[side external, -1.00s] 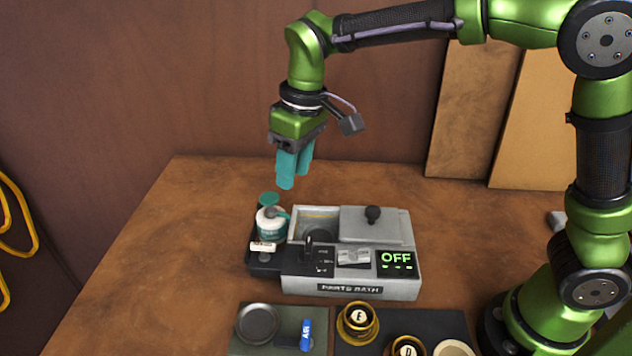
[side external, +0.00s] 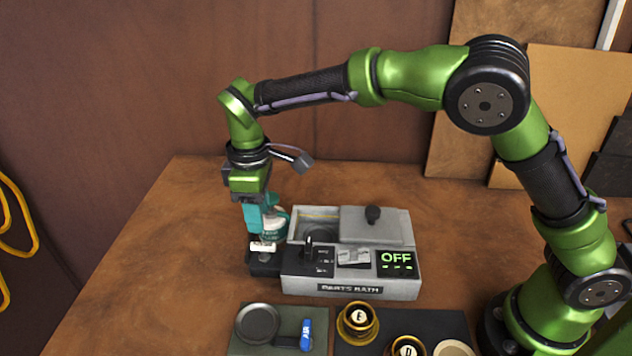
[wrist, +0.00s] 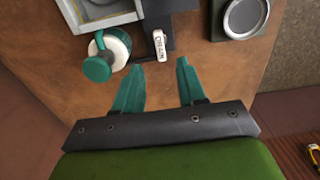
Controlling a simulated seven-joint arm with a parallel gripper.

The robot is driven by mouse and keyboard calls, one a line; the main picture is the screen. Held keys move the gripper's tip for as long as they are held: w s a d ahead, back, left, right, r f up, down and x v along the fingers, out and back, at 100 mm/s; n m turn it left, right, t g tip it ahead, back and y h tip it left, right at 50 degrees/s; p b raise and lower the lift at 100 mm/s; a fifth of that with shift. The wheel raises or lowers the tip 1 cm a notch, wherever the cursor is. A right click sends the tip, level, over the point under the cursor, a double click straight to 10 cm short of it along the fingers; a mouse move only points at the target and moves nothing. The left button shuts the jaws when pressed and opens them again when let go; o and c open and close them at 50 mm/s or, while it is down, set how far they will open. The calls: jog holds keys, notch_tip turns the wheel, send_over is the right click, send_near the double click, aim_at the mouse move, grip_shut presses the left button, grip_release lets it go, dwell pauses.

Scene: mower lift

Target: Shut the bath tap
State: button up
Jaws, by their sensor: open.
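The grey parts bath (side external: 350,287) stands on the brown bench, with a black block (side external: 264,266) at its left end. A white lettered handle (side external: 263,247), which looks like the tap's, sits on this block; it also shows in the wrist view (wrist: 159,45). Its lettering is hard to read, and I cannot tell whether the tap is open. My gripper (side external: 256,232) is open and points down just behind the handle. In the wrist view its teal fingers (wrist: 160,66) are apart and empty, with the handle just beyond the gap between their tips, apparently untouched.
A white-and-teal pump bottle (wrist: 118,48) stands close beside the fingers. The bath has a lid (side external: 370,228), a black lever (side external: 309,238) and a display (side external: 397,260) reading OFF. In front are a round dish (side external: 257,323), a blue AIR tag (side external: 306,333) and gold cups (side external: 358,323).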

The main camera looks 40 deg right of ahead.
aim_at(262, 244)
notch_tip(262, 244, down, 7)
jog(key=shift+f, duration=0.2)
grip_shut()
dwell(0.3)
